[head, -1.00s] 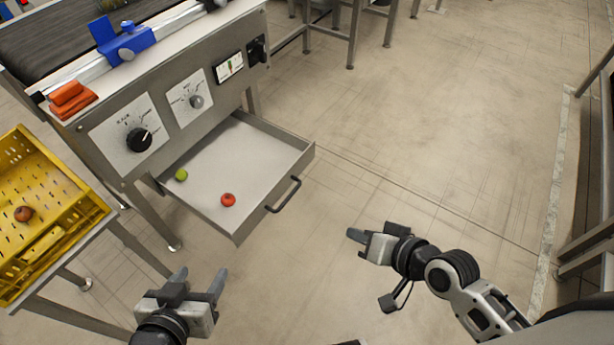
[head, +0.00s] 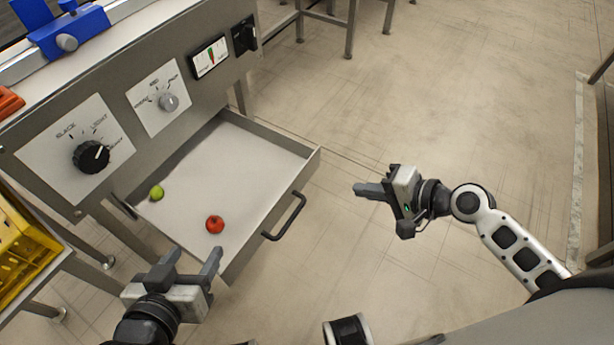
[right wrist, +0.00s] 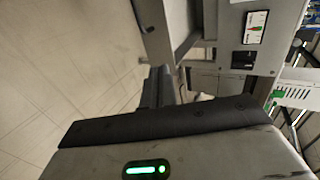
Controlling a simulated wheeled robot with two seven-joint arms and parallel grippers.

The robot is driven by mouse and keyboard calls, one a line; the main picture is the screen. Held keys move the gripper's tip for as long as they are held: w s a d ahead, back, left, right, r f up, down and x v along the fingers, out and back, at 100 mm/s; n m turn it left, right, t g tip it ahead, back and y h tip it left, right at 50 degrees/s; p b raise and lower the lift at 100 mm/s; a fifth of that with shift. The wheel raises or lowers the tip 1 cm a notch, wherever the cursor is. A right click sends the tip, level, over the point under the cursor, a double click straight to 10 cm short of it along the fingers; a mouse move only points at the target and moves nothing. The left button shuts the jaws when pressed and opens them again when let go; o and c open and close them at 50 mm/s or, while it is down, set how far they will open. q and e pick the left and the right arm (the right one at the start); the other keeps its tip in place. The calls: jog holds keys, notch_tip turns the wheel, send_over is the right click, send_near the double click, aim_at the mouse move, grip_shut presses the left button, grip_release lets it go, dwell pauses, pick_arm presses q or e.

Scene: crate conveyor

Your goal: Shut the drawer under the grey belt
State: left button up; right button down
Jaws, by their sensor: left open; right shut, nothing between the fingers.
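The drawer (head: 262,140) under the belt machine is pulled open in the head view. A green fruit (head: 156,192) and a red fruit (head: 215,224) lie in it. Its dark bar handle (head: 285,217) is on the front panel. My left gripper (head: 190,262) is open and empty, near the drawer's front left corner; whether it touches cannot be told. My right gripper (head: 357,190) is shut and empty, to the right of the handle and apart from it. The right wrist view shows its dark fingers (right wrist: 158,88) pointing toward the machine.
The machine's front panel has a black knob (head: 91,156), a grey knob (head: 168,102) and a small display (head: 210,57). A yellow crate (head: 22,250) stands at the left edge. A blue clamp (head: 65,32) sits beside the belt.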

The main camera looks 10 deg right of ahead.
jog(key=f, duration=0.1)
jog(key=b, duration=0.2)
send_near(298, 176)
jog(key=x, duration=0.2)
jog(key=f+x, duration=0.1)
jog(key=x, duration=0.2)
jog(key=shift+s, duration=0.1)
jog(key=shift+w+a, duration=0.35)
jog(key=shift+w, duration=0.1)
pick_arm(q)
jog(key=shift+g, duration=0.4)
jog(key=f, duration=0.4)
jog(key=shift+w+d, duration=0.15)
jog(key=shift+d, duration=0.2)
jog(key=shift+r, duration=0.1)
pick_arm(e)
jog(key=shift+w+a, duration=0.1)
